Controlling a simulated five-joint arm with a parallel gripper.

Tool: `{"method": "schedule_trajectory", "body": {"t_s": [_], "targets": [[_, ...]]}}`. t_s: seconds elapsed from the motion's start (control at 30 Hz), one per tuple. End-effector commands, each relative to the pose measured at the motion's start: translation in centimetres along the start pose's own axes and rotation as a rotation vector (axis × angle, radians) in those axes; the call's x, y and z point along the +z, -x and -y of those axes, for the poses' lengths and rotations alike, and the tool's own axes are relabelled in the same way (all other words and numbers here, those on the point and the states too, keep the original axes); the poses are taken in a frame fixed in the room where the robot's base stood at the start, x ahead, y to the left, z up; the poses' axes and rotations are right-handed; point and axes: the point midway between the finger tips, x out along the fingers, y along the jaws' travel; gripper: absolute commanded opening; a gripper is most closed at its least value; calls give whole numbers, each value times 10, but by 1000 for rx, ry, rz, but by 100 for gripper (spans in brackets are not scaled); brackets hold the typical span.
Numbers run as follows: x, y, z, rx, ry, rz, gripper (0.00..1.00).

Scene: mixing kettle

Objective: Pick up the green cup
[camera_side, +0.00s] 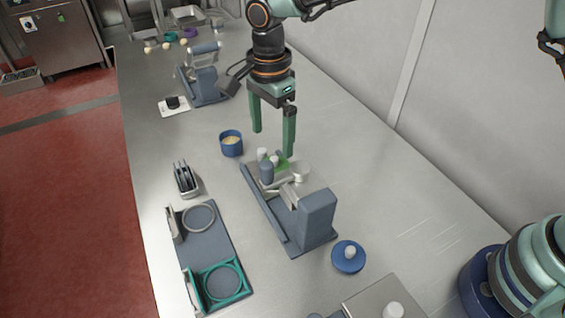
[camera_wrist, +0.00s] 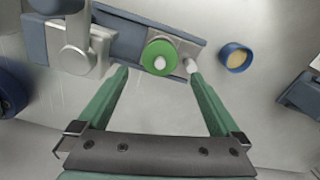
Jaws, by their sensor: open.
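A green round piece (camera_wrist: 172,50) with a pale knob at its centre sits on the blue-grey stand; I take it for the green cup, though from above it could be a lid. In the side view only a sliver of green (camera_side: 282,160) shows, mostly hidden by grey parts. My gripper (camera_side: 272,143) is open and empty, pointing down above the far end of the stand. In the wrist view my gripper (camera_wrist: 158,72) has its fingertips on the left and right of the green piece, apart from it as far as I can tell.
The stand (camera_side: 318,215) has a tall block at its near end. A blue cup with pale contents (camera_side: 231,148) stands close on the left. A blue knobbed lid (camera_side: 348,258), a tray with rings (camera_side: 208,240) and a slotted holder (camera_side: 186,180) lie nearby.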

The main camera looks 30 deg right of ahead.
Motion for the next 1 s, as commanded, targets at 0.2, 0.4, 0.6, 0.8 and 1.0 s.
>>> {"method": "schedule_trajectory", "body": {"t_s": [0.2,0.4,0.6,0.8,1.0], "targets": [[-1,-37,-1,3,1,-1,100],[-2,-50,0,0,1,0,100],[-6,-75,0,4,0,-1,100],[-7,-98,0,2,1,-1,100],[-6,-101,1,-2,1,1,100]]}}
